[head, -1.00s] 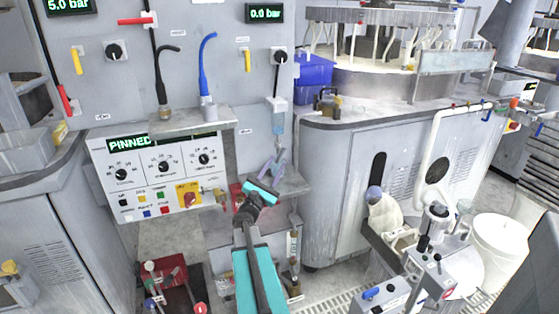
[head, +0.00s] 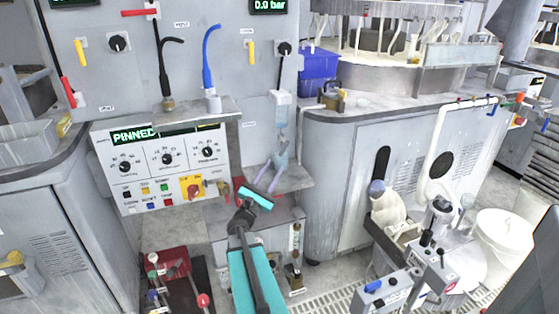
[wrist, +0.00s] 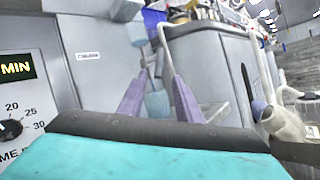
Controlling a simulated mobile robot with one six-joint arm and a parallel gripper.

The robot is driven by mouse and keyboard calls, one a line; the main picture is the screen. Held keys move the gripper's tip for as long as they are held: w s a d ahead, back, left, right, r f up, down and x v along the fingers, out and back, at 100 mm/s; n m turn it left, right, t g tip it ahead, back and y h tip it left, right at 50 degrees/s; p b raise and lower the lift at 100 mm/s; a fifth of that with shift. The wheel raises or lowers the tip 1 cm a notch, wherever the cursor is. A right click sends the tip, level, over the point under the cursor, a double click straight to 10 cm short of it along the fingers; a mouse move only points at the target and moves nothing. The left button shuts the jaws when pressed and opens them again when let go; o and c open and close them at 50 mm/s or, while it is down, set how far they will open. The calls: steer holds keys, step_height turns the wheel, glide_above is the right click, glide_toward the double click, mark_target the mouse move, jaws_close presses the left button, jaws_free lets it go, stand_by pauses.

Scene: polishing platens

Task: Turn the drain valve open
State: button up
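My gripper (head: 269,165) has two purple fingers on a teal and black wrist, in front of the middle bench. The fingers also show in the wrist view (wrist: 160,76); they are spread apart and hold nothing. A light-blue bottle-like part (head: 281,140) on the wall panel is beyond the fingertips. I cannot tell which part is the drain valve. Lever handles in the head view include a red one (head: 138,13), another red one (head: 68,92) and a yellow one (head: 251,50) on the panel. A pipe with small coloured handles (head: 492,108) is on the right cabinet.
A control box reading PINNED (head: 165,165) stands left of my gripper. The grey cabinet with the round machine (head: 330,190) is to the right. A small trolley (head: 400,285) and white bucket (head: 503,245) stand at lower right. A red box (head: 172,262) sits low left.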

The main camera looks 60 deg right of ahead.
mark_target(287, 146)
steer(key=shift+w+d+r+g+y+p, duration=0.15)
steer(key=shift+r+g+y+p, duration=0.25)
steer(key=shift+r+p, duration=1.3)
steer(key=r+g+y+p, duration=0.1)
steer(key=y+p, duration=0.1)
steer(key=p, duration=0.6)
steer(key=w+r+g+y+p, duration=0.1)
steer(key=p, duration=0.6)
steer(key=shift+r+g+y+p, duration=0.2)
steer(key=shift+g+y+p, duration=0.1)
steer(key=shift+y+p, duration=0.1)
steer(key=shift+a+f, duration=0.15)
steer(key=shift+a, duration=0.05)
steer(key=shift+d, duration=0.1)
steer(key=shift+s+d+p, duration=0.25)
steer(key=shift+d+p, duration=0.45)
steer(key=shift+d, duration=1.55)
steer(key=shift+s+d+p, duration=0.2)
steer(key=shift+d+p, duration=0.55)
steer(key=shift+d, duration=1.55)
steer(key=shift+s+d+p, duration=0.25)
steer(key=shift+d+p, duration=0.45)
steer(key=shift+d, duration=1.55)
jaws_close()
